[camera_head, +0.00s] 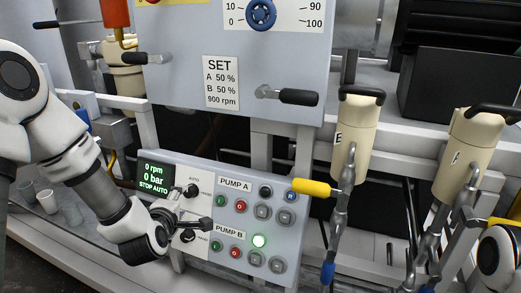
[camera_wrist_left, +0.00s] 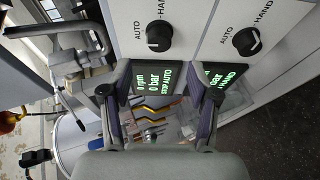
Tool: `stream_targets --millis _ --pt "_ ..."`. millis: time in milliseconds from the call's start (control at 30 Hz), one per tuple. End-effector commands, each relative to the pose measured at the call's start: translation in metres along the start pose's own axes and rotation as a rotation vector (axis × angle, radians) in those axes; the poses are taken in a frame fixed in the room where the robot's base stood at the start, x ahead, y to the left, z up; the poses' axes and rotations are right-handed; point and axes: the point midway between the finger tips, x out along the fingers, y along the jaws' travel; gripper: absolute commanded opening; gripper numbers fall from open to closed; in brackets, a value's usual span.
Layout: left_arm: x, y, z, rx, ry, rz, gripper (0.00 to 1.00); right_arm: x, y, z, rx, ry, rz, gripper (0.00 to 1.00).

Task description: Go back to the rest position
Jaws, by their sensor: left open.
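My left gripper (camera_head: 190,221) is in front of the left part of the pump control panel (camera_head: 205,164), close to the two AUTO/HAND knobs. In the left wrist view its two fingers (camera_wrist_left: 160,100) stand apart with nothing held between them. The upper knob (camera_head: 190,191) shows above the gripper and the lower knob (camera_head: 187,236) beside it. Both knobs, one (camera_wrist_left: 159,36) and the other (camera_wrist_left: 246,41), show clear of the fingers in the left wrist view. A green-text display (camera_head: 154,176) reads 0 rpm, 0 bar, STOP AUTO. My right gripper is not seen.
A large grey panel (camera_head: 175,75) with a SET label (camera_head: 221,82) and black-handled levers is above. Beige cylinders (camera_head: 355,130) and a yellow handle (camera_head: 311,187) stand to the right. Small cups (camera_head: 48,201) are at left.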

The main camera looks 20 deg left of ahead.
Motion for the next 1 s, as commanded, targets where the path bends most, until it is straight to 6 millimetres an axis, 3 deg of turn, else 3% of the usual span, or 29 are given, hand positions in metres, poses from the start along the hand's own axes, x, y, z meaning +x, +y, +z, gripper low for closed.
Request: stream_targets --millis 67,167,267,333,400,500,600,700,800,933,967,1000 --pt "0.001 -0.005 0.000 0.003 0.000 -0.010 0.60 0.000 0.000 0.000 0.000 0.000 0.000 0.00" --pt "0.005 -0.038 0.005 0.035 -0.005 -0.072 0.60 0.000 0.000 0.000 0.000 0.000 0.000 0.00" --pt "0.006 -0.106 0.018 0.123 -0.028 -0.199 0.60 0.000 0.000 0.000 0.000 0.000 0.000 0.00" --pt "-0.003 -0.166 0.031 0.208 -0.072 -0.317 0.60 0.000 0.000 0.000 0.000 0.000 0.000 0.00" --pt "-0.021 -0.225 0.044 0.333 -0.143 -0.444 0.60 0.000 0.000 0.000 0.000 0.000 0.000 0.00" --pt "-0.056 -0.298 0.057 0.544 -0.282 -0.609 0.60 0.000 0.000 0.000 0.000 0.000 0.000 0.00" --pt "-0.096 -0.353 0.065 0.759 -0.449 -0.737 0.60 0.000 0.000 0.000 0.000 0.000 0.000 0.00" --pt "-0.137 -0.395 0.070 0.984 -0.656 -0.826 0.60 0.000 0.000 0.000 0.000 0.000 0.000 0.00" --pt "-0.165 -0.410 0.073 1.213 -0.879 -0.836 0.60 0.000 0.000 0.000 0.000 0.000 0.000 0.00" --pt "-0.184 -0.417 0.072 1.449 -1.115 -0.782 0.60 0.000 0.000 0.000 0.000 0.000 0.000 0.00" --pt "-0.187 -0.409 0.071 1.487 -1.141 -0.762 0.60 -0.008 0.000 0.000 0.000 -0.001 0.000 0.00" --pt "-0.195 -0.385 0.068 1.479 -1.132 -0.765 0.60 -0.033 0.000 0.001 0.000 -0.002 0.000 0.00"
